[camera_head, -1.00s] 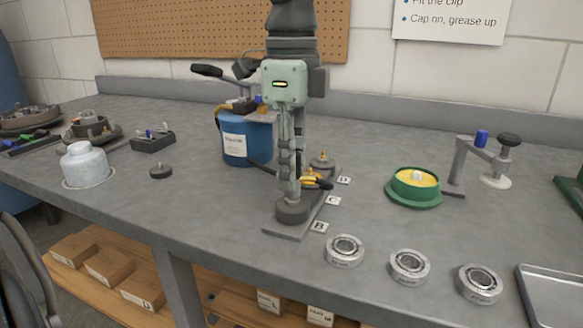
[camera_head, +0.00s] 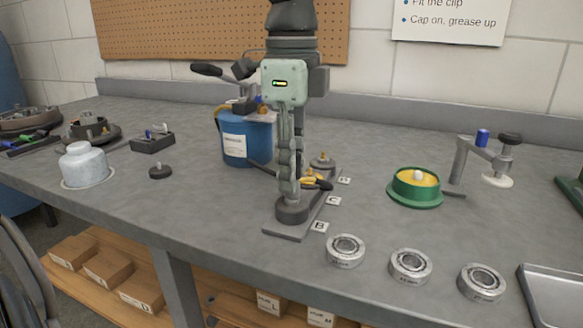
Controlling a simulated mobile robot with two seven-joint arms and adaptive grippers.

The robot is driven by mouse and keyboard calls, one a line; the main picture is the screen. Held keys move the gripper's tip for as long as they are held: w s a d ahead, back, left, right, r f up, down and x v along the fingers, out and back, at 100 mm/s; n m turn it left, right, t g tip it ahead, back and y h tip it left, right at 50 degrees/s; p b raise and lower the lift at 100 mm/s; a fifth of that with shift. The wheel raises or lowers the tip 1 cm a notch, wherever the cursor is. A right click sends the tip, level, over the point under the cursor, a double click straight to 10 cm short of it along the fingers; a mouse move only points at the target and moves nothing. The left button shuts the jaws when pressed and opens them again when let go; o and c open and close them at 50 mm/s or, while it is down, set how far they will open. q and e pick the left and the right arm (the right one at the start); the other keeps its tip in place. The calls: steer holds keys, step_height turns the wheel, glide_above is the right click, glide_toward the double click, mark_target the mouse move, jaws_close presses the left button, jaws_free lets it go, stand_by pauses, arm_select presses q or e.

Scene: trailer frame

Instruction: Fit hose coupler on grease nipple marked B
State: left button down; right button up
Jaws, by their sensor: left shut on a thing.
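My left gripper (camera_head: 293,190) points straight down over the front boss of a grey plate (camera_head: 286,230). It is shut on the hose coupler; the coupler itself is mostly hidden by the fingers, and I cannot tell whether it touches the nipple at B. The label B (camera_head: 319,227) lies at the front of the plate, with label C (camera_head: 333,201) and label D (camera_head: 344,181) behind it. A yellow and black piece (camera_head: 318,182) shows just right of the fingers. A back boss with a nipple (camera_head: 322,163) stands near D. My right gripper is not in view.
A blue grease drum (camera_head: 240,145) with a pump stands behind left, its dark hose running towards the plate. Several bearings (camera_head: 346,250) lie at the front right. A green tub of grease (camera_head: 415,188) and a clamp stand (camera_head: 480,155) are to the right.

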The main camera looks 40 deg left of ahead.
arm_select(q)
steer(key=shift+f+b, duration=0.1)
steer(key=shift+b, duration=0.3)
stand_by(0.5)
steer(key=c, duration=0.9)
jaws_free()
steer(key=shift+r+p, duration=2.05)
steer(key=shift+r, duration=1.45)
